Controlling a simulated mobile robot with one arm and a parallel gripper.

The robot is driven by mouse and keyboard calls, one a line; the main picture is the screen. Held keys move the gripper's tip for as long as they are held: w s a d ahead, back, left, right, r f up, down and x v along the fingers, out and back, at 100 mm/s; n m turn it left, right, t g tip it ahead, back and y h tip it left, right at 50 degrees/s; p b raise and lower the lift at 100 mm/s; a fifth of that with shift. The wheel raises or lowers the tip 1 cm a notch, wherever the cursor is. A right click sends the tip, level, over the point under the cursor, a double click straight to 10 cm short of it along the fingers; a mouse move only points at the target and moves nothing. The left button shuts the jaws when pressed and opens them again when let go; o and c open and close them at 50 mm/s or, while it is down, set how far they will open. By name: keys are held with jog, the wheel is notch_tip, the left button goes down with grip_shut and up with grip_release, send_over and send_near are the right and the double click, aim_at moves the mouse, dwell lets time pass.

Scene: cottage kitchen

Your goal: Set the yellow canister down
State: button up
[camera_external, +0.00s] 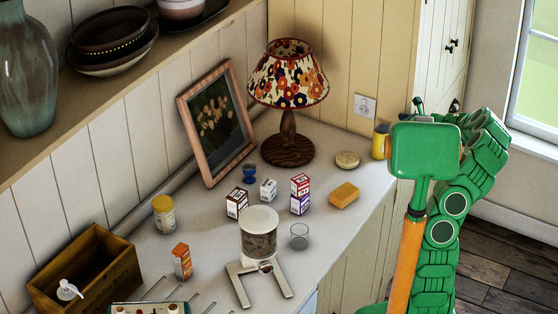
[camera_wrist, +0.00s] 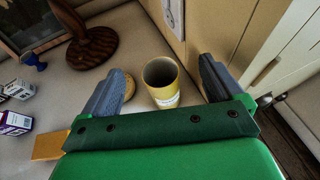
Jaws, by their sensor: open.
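The yellow canister (camera_wrist: 162,82) stands upright on the counter in the wrist view, between the two spread fingers of my gripper (camera_wrist: 160,88) and apart from both. I look into its dark open top. In the external view the yellow canister (camera_external: 379,142) stands at the counter's far right end, partly hidden by my green arm.
A round biscuit-like disc (camera_external: 347,160) and a yellow sponge-like block (camera_external: 344,195) lie left of the canister. A floral lamp (camera_external: 288,80), small boxes (camera_external: 300,204) and a glass (camera_external: 299,236) stand further left. The counter's right edge is close to the canister.

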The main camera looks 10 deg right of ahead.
aim_at(381, 142)
jog(key=w+a+f, duration=0.1)
jog(key=f, duration=0.1)
jog(key=w+a+f, duration=0.1)
jog(key=w+f, duration=0.1)
jog(key=f, duration=0.1)
jog(key=w+a+f, duration=0.1)
jog(key=w+f, duration=0.1)
jog(key=shift+w+a+f, duration=0.1)
jog(key=shift+a+f, duration=0.1)
jog(key=shift+f, duration=0.15)
jog(key=shift+w+a+f, duration=0.1)
jog(key=shift+w+a, duration=0.05)
jog(key=shift+w, duration=0.35)
jog(key=c, duration=1.2)
